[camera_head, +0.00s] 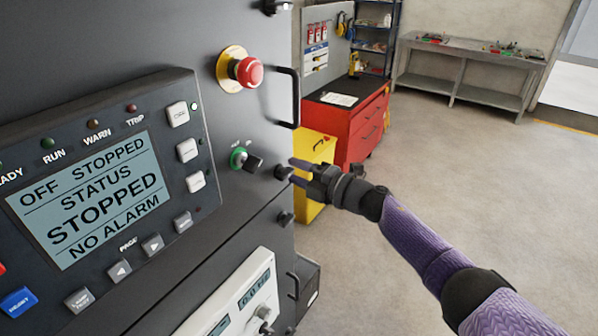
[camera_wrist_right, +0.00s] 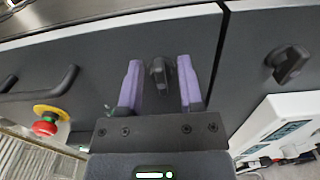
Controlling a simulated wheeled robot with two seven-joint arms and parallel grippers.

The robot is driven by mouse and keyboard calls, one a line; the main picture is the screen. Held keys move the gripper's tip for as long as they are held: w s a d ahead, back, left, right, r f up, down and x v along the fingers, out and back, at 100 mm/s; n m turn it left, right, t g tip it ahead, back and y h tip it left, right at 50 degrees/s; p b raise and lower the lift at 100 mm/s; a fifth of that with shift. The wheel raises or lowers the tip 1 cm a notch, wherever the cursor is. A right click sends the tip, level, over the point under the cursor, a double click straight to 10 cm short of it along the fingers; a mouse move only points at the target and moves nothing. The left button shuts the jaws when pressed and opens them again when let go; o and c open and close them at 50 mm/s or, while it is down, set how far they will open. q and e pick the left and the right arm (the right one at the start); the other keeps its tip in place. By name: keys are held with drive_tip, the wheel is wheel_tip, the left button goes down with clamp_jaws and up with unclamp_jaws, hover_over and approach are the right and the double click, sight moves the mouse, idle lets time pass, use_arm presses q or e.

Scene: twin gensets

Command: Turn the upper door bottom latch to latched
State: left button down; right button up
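The upper door bottom latch (camera_head: 283,173) is a small black knob near the right edge of the dark cabinet door, just above the seam. In the right wrist view the latch (camera_wrist_right: 158,76) sits between my two purple fingers. My right gripper (camera_head: 293,171) is open, with its fingers on either side of the latch. Gaps show between the latch and both fingers, so they do not grip it. The latch's exact angle is hard to tell in the head view. My left gripper is not in view.
A black key switch (camera_head: 253,163) and a red emergency stop (camera_head: 249,72) are close by. A door handle (camera_head: 287,98) stands above the latch. Another black latch (camera_head: 285,218) is below the seam. Open floor (camera_head: 440,180) lies to the right.

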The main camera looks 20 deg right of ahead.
drive_tip(key=b+v, duration=0.1)
drive_tip(key=v, duration=0.9)
